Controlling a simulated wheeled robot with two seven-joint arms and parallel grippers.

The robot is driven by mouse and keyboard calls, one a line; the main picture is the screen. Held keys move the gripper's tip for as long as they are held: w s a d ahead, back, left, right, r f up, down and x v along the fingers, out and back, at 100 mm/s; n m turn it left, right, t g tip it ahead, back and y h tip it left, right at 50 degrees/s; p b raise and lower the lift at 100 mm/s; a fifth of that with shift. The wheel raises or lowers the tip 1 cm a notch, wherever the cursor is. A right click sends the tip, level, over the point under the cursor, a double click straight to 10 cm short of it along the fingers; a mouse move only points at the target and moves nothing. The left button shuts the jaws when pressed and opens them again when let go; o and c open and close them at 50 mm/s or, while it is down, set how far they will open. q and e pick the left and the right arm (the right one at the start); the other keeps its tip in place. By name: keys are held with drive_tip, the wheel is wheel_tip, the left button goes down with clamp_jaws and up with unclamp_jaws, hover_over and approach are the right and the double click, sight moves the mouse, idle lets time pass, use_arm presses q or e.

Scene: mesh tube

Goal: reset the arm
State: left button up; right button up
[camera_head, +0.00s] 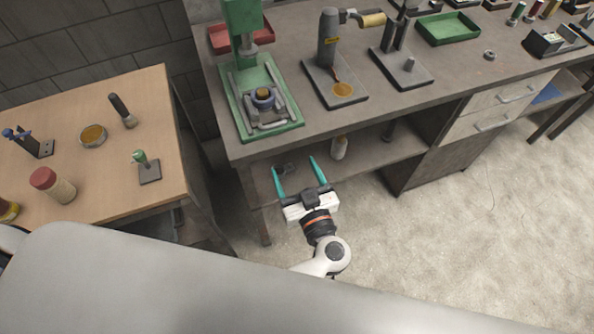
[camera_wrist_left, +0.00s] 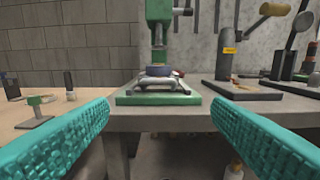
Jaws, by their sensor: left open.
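My left gripper (camera_head: 295,179) is in the middle of the head view, in front of the grey workbench (camera_head: 290,146). Its two teal fingers are spread wide with nothing between them. In the left wrist view the fingers (camera_wrist_left: 160,138) show large at both sides, with the bench edge and the green press (camera_wrist_left: 158,97) beyond the gap. The gripper touches nothing that I can see. My right gripper is not in either view.
A wooden table (camera_head: 110,175) at left holds a red-capped jar (camera_head: 53,185) and small tools. A bottle (camera_head: 339,147) stands on the lower shelf. Open floor lies at right.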

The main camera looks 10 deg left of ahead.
use_arm(q)
drive_tip(key=s+f+m+g+h, duration=0.1)
drive_tip(key=s+f+m+h, duration=0.2)
drive_tip(key=f, duration=0.6)
drive_tip(key=s+f+m+g+h, duration=0.15)
drive_tip(key=f+m+h, duration=0.3)
drive_tip(key=f, duration=0.55)
drive_tip(key=s+f+m+h, duration=0.25)
drive_tip(key=f+h, duration=0.25)
drive_tip(key=f, duration=0.4)
drive_tip(key=s+a+f+g, duration=0.3)
drive_tip(key=s+a+f, duration=0.2)
drive_tip(key=s, duration=0.4)
drive_tip(key=s+a+f+g+y, duration=0.1)
drive_tip(key=s+a+f+g, duration=0.3)
drive_tip(key=s+f, duration=0.2)
drive_tip(key=s+a+f+g+y, duration=0.1)
drive_tip(key=s+a+f+g, duration=0.3)
drive_tip(key=s, duration=0.7)
drive_tip(key=shift+s+a+f+n, duration=0.3)
drive_tip(key=shift+a+f+n, duration=0.1)
drive_tip(key=shift+a+f, duration=0.5)
